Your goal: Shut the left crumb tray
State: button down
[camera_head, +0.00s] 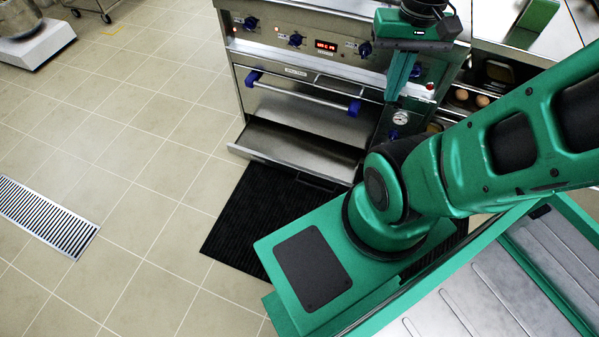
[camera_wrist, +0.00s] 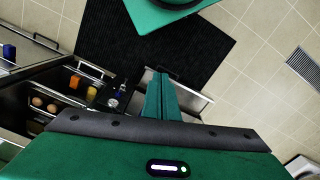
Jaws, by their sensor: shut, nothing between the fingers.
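The left crumb tray (camera_head: 290,152) is a wide, shallow metal drawer low on the oven front. It is pulled out, with its inside showing. In the wrist view, part of a pale metal tray (camera_wrist: 193,103) shows just right of my fingers, the rest hidden behind my gripper. My gripper (camera_head: 393,98) is shut and empty, fingers pointing down, in front of the range's control panel. It looks higher than the tray and to its right in the head view. Its fingers also show in the wrist view (camera_wrist: 160,74), apart from the tray as far as I can tell.
The oven door (camera_head: 300,105) with its blue-ended handle is above the tray. A black mat (camera_head: 245,220) lies on the floor in front. Shelves with eggs (camera_head: 470,97) are right of the oven. Tiled floor (camera_head: 130,130) to the left is clear.

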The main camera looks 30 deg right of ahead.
jog(key=w+d+f+n+h, duration=0.15)
jog(key=w+f+n, duration=0.25)
jog(key=w, duration=0.5)
jog(key=w+d+f+n, duration=0.3)
jog(key=w+n, duration=0.1)
jog(key=w, duration=0.4)
jog(key=n+t, duration=0.2)
jog(key=n, duration=2.2)
send_over(299, 181)
jog(key=s+a, duration=0.2)
jog(key=a, duration=0.1)
notch_tip(299, 181, down, 65)
jog(key=shift+h, duration=0.45)
jog(key=x, duration=0.9)
jog(key=shift+d+f, duration=0.2)
jog(key=shift+w+d+r, duration=0.2)
jog(key=shift+w+d, duration=1.1)
jog(key=shift+d, duration=0.2)
